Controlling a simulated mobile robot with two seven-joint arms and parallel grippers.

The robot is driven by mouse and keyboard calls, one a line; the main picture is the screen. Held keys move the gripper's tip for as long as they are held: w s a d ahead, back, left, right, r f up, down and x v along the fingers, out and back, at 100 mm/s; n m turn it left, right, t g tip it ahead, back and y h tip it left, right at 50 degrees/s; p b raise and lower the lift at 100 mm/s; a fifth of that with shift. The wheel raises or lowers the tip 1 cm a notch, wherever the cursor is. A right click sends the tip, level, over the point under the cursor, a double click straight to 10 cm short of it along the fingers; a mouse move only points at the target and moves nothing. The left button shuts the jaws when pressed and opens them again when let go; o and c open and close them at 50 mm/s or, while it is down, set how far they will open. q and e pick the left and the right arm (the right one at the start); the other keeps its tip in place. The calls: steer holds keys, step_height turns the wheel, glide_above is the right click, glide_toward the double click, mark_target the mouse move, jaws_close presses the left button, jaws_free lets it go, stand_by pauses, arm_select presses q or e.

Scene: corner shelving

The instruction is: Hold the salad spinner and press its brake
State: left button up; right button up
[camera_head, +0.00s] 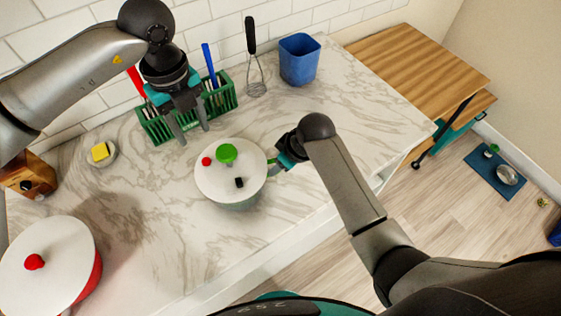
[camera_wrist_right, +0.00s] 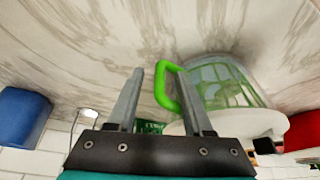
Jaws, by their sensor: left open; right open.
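The salad spinner (camera_head: 219,189) stands on the marble counter. Its white lid carries a green knob (camera_head: 227,153), a small red button (camera_head: 206,161) and a small black button (camera_head: 239,182); I cannot tell which is the brake. In the right wrist view its clear bowl (camera_wrist_right: 222,85) has a green loop handle (camera_wrist_right: 163,85). My right gripper (camera_wrist_right: 160,100) is open at the spinner's right side, with the handle showing between its fingers, close to the right one. My left gripper (camera_head: 194,135) is open and empty, pointing down between the green rack and the spinner, apart from the lid.
A green rack (camera_head: 155,128) with utensils stands behind the spinner. A whisk (camera_head: 254,70) and blue bin (camera_head: 299,62) are at the back. A red pot with a white lid (camera_head: 55,265) is front left; a yellow sponge (camera_head: 100,151) sits back left. The counter right of the bin is clear.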

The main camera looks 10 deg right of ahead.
jaws_close()
stand_by(0.4)
steer(key=shift+r, duration=0.1)
stand_by(1.2)
steer(key=shift+c, duration=0.8)
jaws_free()
steer(key=shift+c, duration=0.2)
jaws_close()
stand_by(0.4)
